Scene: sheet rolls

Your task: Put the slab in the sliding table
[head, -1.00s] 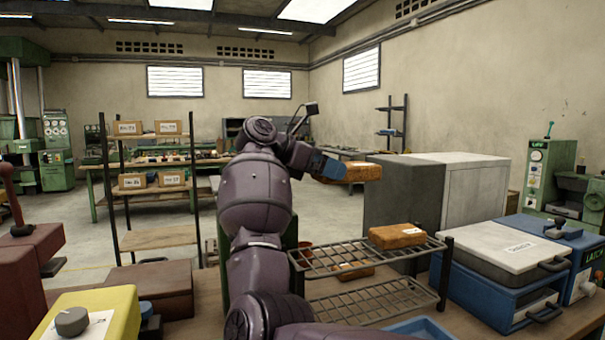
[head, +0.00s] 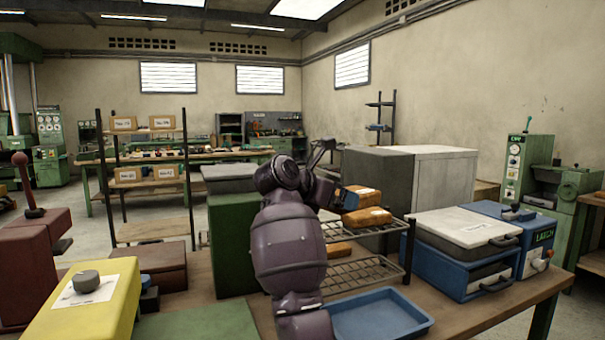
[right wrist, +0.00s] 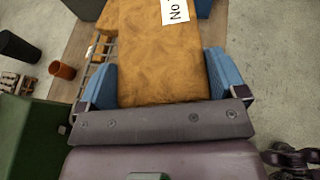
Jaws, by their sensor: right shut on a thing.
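My right gripper (head: 347,198) is shut on an orange-brown slab (head: 366,192) with a white label. In the right wrist view the held slab (right wrist: 160,65) sits between the two blue fingers, its far part cut off by the frame's top. In the head view the held slab appears just behind and above another slab (head: 368,217) on the wire rack's upper shelf; I cannot tell whether they touch. A third slab (head: 338,249) lies lower on the rack (head: 360,270). My left gripper is not in view. I cannot identify the sliding table with certainty.
A blue tray (head: 380,318) lies in front of the rack. A blue box with a white lid (head: 465,228) and a blue LATCH unit (head: 540,240) stand to the right. A grey-white cabinet (head: 440,180) stands behind. A yellow box with a knob (head: 95,310) is front left.

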